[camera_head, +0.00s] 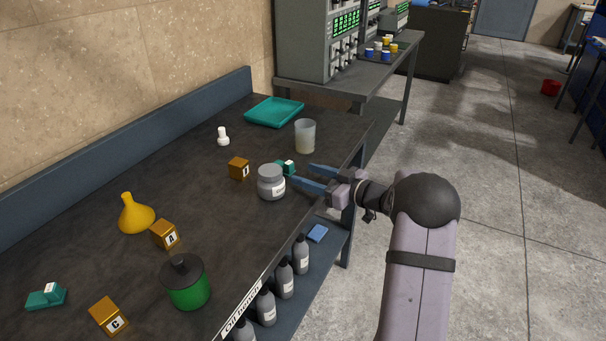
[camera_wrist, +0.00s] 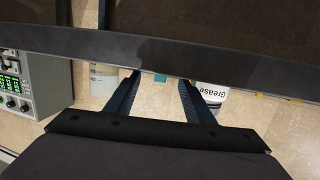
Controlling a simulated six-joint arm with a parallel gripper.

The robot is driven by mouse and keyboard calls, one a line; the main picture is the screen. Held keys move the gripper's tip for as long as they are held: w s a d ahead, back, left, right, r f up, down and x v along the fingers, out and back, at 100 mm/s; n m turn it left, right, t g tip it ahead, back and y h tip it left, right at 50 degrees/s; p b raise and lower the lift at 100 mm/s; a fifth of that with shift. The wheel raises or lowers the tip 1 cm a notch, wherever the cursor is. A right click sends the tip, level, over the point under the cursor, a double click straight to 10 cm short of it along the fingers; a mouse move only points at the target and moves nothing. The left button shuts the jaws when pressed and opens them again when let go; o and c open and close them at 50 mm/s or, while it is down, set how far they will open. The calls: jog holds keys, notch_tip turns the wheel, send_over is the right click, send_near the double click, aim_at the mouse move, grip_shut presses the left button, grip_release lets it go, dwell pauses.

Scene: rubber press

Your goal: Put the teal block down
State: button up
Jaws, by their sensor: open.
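A small teal block (camera_head: 287,168) with a white face stands on the dark workbench, behind and right of the grey-lidded jar (camera_head: 270,182), which partly hides it. My gripper (camera_head: 303,174) reaches in from the right over the bench's front edge. Its two blue fingers are apart, with nothing held between them. The block is just beyond the fingertips. In the wrist view a sliver of teal (camera_wrist: 160,78) shows between the fingers; a dark band hides the rest. The jar, labelled "Grease" (camera_wrist: 211,93), is beside the right finger there. Another teal block (camera_head: 47,297) lies at far left.
A beaker (camera_head: 305,136) stands behind the gripper, with a teal tray (camera_head: 274,112) farther back. Orange cubes (camera_head: 239,168), a yellow funnel (camera_head: 136,214) and a green canister (camera_head: 187,283) stand leftward. Grey bottles (camera_head: 284,280) line the lower shelf. The bench's middle has free room.

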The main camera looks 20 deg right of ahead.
aim_at(292, 167)
dwell(0.3)
notch_tip(292, 167, up, 2)
jog(key=g+p, duration=0.1)
jog(key=p, duration=0.2)
jog(key=shift+a+h, duration=0.1)
jog(key=shift+h, duration=0.2)
jog(key=shift+s+r+p, duration=0.15)
jog(key=shift+r+p, duration=0.1)
jog(key=shift+p, duration=0.5)
jog(key=shift+s+d+g+h+p, duration=0.1)
jog(key=shift+d+g+h+p, duration=0.1)
jog(key=shift+g+h+p, duration=0.3)
jog(key=shift+a+f, duration=0.1)
jog(key=shift+f, duration=0.1)
jog(key=shift+x, duration=1)
jog(key=shift+w+a, duration=0.25)
jog(key=shift+w, duration=0.15)
jog(key=shift+p+x, duration=0.55)
jog(key=shift+x, duration=1.6)
jog(key=shift+r, duration=0.15)
